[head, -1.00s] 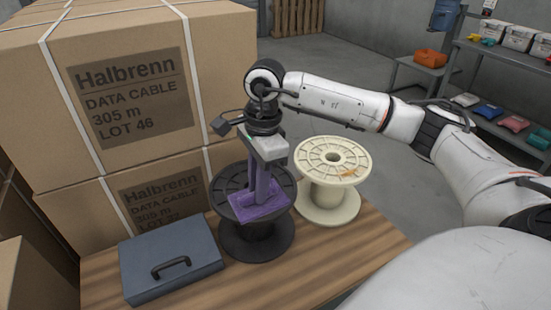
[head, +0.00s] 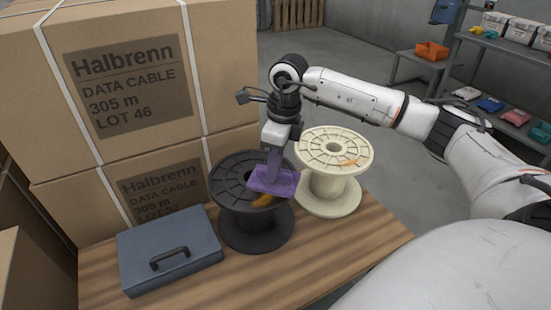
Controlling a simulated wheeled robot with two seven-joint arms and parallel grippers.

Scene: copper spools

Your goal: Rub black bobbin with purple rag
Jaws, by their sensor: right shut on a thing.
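The black bobbin (head: 235,200) stands upright on the wooden table, with an orange-brown smear (head: 262,200) on its top flange. The purple rag (head: 273,181) is at the right part of that flange, just behind the smear, and hides some of the rim. It looks to be touching the flange. My right gripper (head: 273,165) points down from above, shut on the rag. My left gripper is not in view.
A cream spool (head: 332,188) with an orange-brown mark on top stands close on the right. A blue-grey case (head: 168,245) lies at front left. Large cartons (head: 140,80) rise behind. The table (head: 340,250) is bare in front of the spools.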

